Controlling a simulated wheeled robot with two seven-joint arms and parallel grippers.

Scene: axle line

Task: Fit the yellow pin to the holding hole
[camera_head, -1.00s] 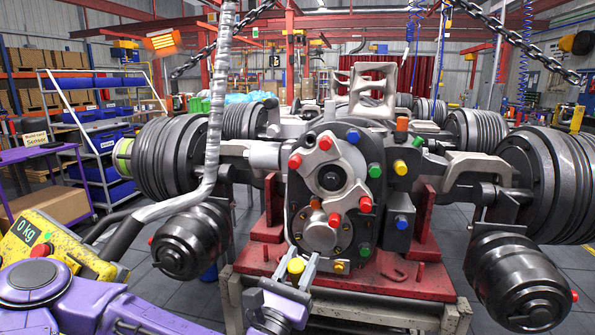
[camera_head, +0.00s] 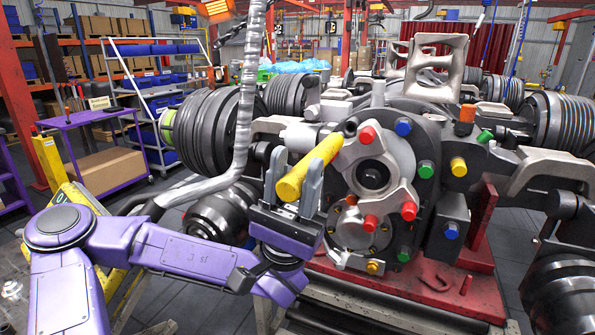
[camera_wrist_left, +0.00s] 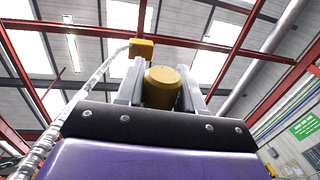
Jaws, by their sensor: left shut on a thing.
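My left gripper (camera_head: 296,165) is shut on the yellow pin (camera_head: 310,167), a long cylinder. The pin slants up and to the right, with its near end toward me. Its far end is close to a dark round hole (camera_head: 350,127) at the upper left of the grey axle housing (camera_head: 400,150); I cannot tell whether they touch. The left wrist view shows the pin's round yellow end (camera_wrist_left: 162,88) between the two grey fingers. My right gripper is not in view.
Red, blue, green, yellow and orange pins stud the housing, including a red pin (camera_head: 368,136) beside the hole. A silver hose (camera_head: 247,100) hangs at left. A red stand (camera_head: 430,285) carries the axle. A purple cart (camera_head: 100,118) stands far left.

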